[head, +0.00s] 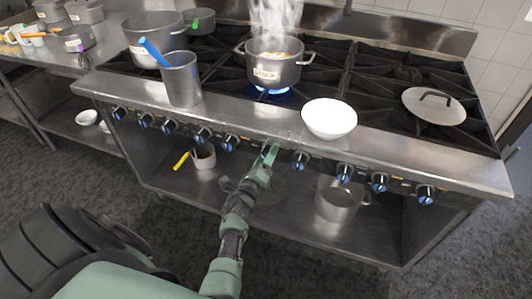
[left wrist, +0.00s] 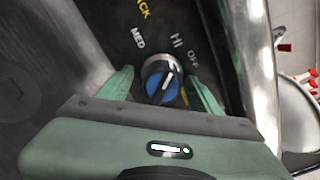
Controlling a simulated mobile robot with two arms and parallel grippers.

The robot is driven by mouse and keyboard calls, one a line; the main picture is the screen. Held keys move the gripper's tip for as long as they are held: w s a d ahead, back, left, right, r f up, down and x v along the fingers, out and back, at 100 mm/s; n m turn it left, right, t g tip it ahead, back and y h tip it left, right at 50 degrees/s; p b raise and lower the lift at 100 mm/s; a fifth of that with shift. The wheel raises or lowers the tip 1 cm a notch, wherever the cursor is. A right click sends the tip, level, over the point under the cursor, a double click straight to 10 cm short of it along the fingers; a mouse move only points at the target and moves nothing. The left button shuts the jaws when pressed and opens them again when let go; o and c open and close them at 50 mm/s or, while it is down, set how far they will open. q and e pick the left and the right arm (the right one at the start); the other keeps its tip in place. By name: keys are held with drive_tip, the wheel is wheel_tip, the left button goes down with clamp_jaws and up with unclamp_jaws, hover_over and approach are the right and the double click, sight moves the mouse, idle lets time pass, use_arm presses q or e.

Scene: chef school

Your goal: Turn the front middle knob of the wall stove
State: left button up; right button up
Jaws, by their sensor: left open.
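The wall stove (head: 310,185) has a row of blue-faced knobs along its front panel. My left gripper (head: 270,153) reaches the middle of this row and covers the knob there in the head view. In the left wrist view a black knob with a blue face (left wrist: 162,80) sits between the open fingers of that gripper (left wrist: 160,82), one finger on each side. I cannot tell whether the fingers touch it. White words HI, OFF and MED ring the knob, and yellow letters ending in CK show above. My right gripper is not in view.
A steaming stock pot (head: 273,68) stands over a lit blue flame. A white bowl (head: 329,118) and a metal container with a blue utensil (head: 182,82) stand on the stove's front ledge. A lid (head: 434,105) lies at the right. Pots stand on the lower shelf.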

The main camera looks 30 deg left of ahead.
use_arm(q)
drive_tip(key=shift+s+d+r, duration=0.15)
drive_tip(key=shift+d, duration=0.05)
drive_tip(key=c, duration=1.4)
drive_tip(key=shift+o, duration=0.2)
drive_tip(key=shift+n, duration=0.5)
drive_tip(key=shift+r+n, duration=0.1)
drive_tip(key=shift+n, duration=0.5)
drive_tip(key=n, duration=0.2)
drive_tip(key=shift+n, duration=0.4)
drive_tip(key=n, duration=0.4)
drive_tip(key=shift+r, duration=0.15)
drive_tip(key=n+p, duration=0.1)
drive_tip(key=n, duration=0.4)
drive_tip(key=shift+a+r, duration=0.1)
drive_tip(key=n, duration=0.5)
drive_tip(key=shift+n+p, duration=0.35)
drive_tip(key=shift+n, duration=1.95)
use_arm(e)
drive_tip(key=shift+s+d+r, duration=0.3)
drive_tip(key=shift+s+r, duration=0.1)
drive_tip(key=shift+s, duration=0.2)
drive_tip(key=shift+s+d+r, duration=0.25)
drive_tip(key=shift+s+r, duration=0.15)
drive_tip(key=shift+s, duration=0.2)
use_arm(q)
drive_tip(key=shift+a, duration=0.1)
